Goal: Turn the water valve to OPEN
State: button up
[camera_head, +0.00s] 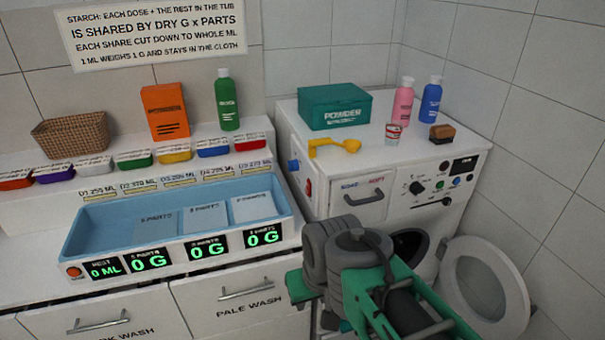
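The washer's left side carries a blue fitting (293,165) and, just below it, a small red part with pale marks (308,187). Either may belong to the water valve; I cannot tell which, and no OPEN marking is legible. My grey and green arm fills the lower middle, in front of the washer. Green parts that may be my gripper (298,288) show at the arm's left end, lower than the red part and apart from it. Its fingertips are not clear, so I cannot tell whether it is open or shut.
The white washer (440,172) has its round door (487,288) swung open at right. On top are a teal powder box (334,107), yellow scoop (335,146), cup (393,133), brush (441,133) and two bottles. A blue tray (85,240) sits on the left counter.

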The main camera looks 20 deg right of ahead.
aim_at(293, 165)
jog(key=u, duration=0.55)
jog(key=k, duration=0.65)
jog(key=u, duration=1.25)
jog(key=i, duration=1.25)
jog(key=z, duration=0.85)
jog(key=i, duration=0.75)
jog(key=z, duration=0.05)
